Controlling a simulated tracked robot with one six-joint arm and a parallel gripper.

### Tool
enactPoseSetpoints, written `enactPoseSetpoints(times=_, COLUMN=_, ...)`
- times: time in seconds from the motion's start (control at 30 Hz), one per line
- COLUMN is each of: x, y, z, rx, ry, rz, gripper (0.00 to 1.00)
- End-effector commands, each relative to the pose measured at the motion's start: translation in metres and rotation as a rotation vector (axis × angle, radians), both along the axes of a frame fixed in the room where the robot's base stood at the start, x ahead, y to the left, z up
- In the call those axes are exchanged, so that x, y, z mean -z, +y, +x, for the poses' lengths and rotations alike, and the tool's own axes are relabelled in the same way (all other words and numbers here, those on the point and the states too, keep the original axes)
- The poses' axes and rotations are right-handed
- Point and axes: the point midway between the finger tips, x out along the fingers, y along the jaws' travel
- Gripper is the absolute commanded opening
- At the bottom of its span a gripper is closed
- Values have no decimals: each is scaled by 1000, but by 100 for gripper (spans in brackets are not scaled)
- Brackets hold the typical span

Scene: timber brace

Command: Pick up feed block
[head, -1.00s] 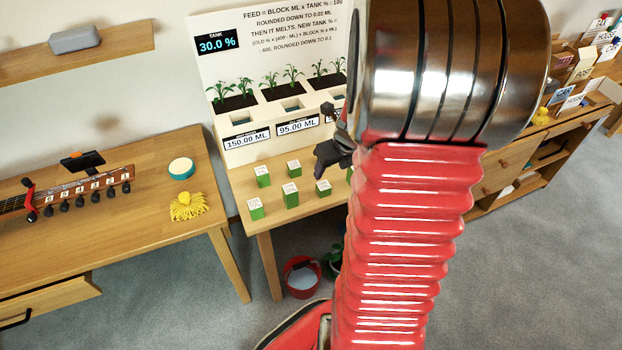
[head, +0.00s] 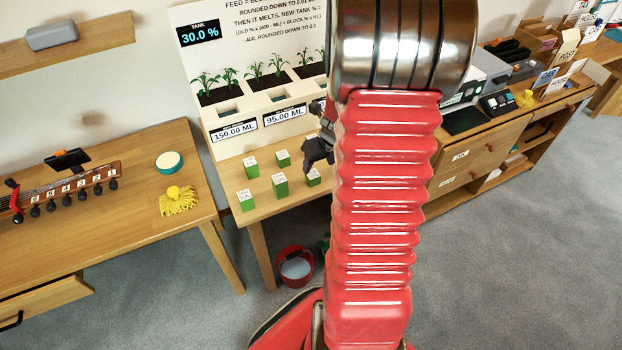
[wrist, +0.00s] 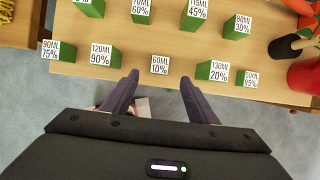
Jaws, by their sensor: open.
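Several green feed blocks with white labelled tops stand on a wooden table (head: 240,176). In the wrist view the front row holds the 90 ML 75% block (wrist: 57,51), the 120 ML 90% block (wrist: 104,56), the 60 ML 10% block (wrist: 159,66), the 130 ML 20% block (wrist: 213,70) and a block at the right (wrist: 248,79). A back row includes the 80 ML 30% block (wrist: 237,27). My gripper (wrist: 160,95) is open and empty, its fingers pointing toward the 60 ML 10% block without enclosing it. In the head view my gripper (head: 316,152) hangs above the table, partly hidden by my arm.
Behind the blocks stands a planter panel (head: 250,100) with seedlings, a 30.0 % tank display (head: 198,32) and 150.00 ML and 95.00 ML readouts. A red bucket (head: 295,266) stands on the floor. A red object (wrist: 304,75) sits at the wrist view's right edge.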

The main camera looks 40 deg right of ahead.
Motion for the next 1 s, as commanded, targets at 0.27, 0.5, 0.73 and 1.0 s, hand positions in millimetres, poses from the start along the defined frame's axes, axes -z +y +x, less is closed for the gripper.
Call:
enactPoseSetpoints(times=0.27, x=28, y=-3, z=11, rx=0, ry=2, rz=1, gripper=53)
enactPoseSetpoints(times=0.5, x=35, y=-4, z=14, rx=1, ry=1, rz=-2, gripper=53)
enactPoseSetpoints(times=0.73, x=35, y=-4, z=14, rx=-1, ry=0, rz=-1, gripper=53)
enactPoseSetpoints(times=1.0, x=50, y=-4, z=20, rx=-1, ry=3, rz=1, gripper=53)
